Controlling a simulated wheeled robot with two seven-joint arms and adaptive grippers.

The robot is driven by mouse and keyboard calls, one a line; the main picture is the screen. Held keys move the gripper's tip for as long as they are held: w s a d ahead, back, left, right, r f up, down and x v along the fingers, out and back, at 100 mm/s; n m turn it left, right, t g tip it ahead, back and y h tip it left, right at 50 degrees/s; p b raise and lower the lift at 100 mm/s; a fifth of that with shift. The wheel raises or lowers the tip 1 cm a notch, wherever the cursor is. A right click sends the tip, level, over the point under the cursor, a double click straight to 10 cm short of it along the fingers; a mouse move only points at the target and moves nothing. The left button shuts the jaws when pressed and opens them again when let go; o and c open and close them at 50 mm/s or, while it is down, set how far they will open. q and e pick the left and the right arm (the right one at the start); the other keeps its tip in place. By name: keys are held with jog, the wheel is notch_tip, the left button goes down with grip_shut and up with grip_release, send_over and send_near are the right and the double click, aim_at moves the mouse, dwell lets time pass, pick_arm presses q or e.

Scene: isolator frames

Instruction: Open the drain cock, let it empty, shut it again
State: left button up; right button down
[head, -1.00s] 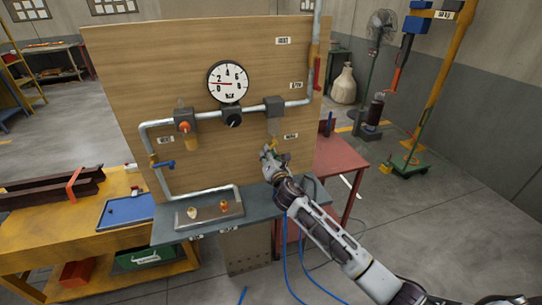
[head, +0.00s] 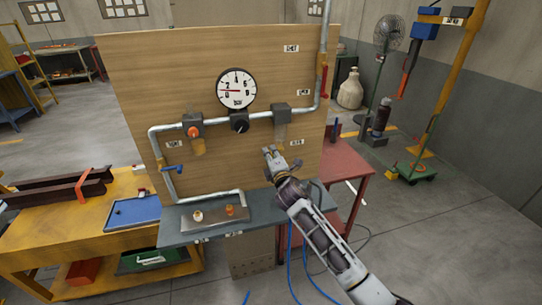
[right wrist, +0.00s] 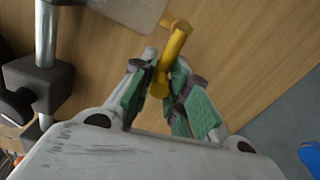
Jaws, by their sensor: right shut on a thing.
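The yellow drain cock (right wrist: 177,45) hangs below the clear bowl (right wrist: 138,9) in the right wrist view. In the head view the bowl (head: 281,132) hangs under a dark grey block on the right of the pipe run. My right gripper (right wrist: 160,82) is shut on the cock's lower end, its green-padded fingers on either side. In the head view my right gripper (head: 274,153) is just below the bowl, and the cock is mostly hidden there. I cannot tell whether liquid flows. My left gripper is not in view.
A pressure gauge (head: 236,88), a black knob (head: 239,123), an orange-knobbed unit (head: 194,132) and a blue-handled valve (head: 173,168) are on the wooden board (head: 160,75). A tray (head: 215,222) stands on the grey bench below. A red table (head: 345,172) is at the right.

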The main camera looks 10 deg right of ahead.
jog(key=shift+w+r, duration=0.1)
jog(key=shift+r, duration=0.55)
jog(key=c, duration=1.4)
grip_release()
jog(key=shift+f, duration=0.2)
jog(key=shift+s+f, duration=0.2)
jog(key=shift+s+d+r, duration=0.1)
jog(key=shift+s, duration=2.85)
jog(key=shift+s+d+r, duration=0.1)
jog(key=shift+s, duration=2.85)
jog(key=shift+f, duration=0.1)
